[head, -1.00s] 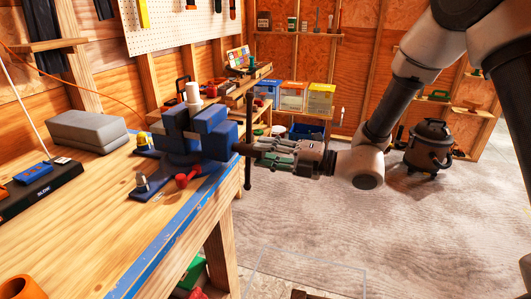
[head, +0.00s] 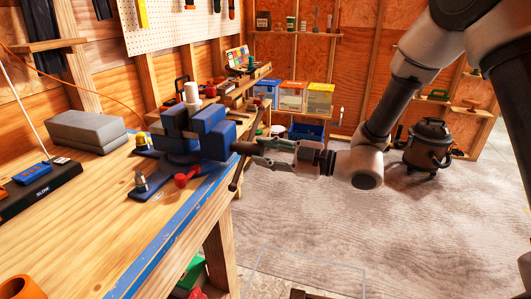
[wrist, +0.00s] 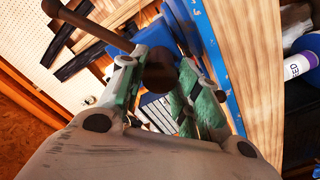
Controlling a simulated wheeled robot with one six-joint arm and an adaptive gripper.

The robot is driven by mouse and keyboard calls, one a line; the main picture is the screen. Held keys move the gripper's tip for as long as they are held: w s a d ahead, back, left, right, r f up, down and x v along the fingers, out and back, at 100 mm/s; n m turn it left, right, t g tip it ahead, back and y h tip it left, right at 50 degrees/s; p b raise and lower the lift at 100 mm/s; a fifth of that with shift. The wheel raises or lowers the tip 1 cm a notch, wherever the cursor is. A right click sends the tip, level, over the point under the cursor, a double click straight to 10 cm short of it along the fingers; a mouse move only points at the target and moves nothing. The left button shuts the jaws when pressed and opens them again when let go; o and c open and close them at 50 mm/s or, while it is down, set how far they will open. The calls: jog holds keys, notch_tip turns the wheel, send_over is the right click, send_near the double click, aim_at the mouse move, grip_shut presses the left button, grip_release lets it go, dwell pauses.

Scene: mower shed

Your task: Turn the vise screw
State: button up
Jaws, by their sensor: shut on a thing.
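The blue vise (head: 208,135) is fixed at the edge of the wooden workbench. Its dark vise screw (head: 240,148) sticks out to the right, with a long handle bar (head: 234,184) through it. The bar is tilted, its top end leaning right. My gripper (head: 258,154) comes from the right and is shut on the screw's outer end. In the wrist view my gripper's green-grey fingers (wrist: 163,88) lie on either side of the brown screw head (wrist: 160,73). The bar (wrist: 88,26) runs from there to the upper left. The exact finger contact is partly hidden.
The workbench (head: 95,215) has a blue front edge. A grey block (head: 87,130) and a black charger (head: 40,188) stand on its left. A shop vacuum (head: 428,145) stands at the right rear. The floor (head: 350,225) below my arm is clear.

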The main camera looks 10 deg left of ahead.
jog(key=shift+d+f+m, duration=0.1)
jog(key=shift+f+m, duration=0.1)
jog(key=shift+m, duration=0.45)
jog(key=shift+d+f+m, duration=0.1)
jog(key=shift+f+m, duration=0.05)
jog(key=shift+m, duration=0.5)
jog(key=o, duration=0.9)
jog(key=shift+o, duration=0.8)
jog(key=shift+w+d, duration=0.1)
jog(key=shift+d, duration=0.05)
jog(key=shift+r, duration=0.15)
jog(key=s+d, duration=0.1)
jog(key=d, duration=1.1)
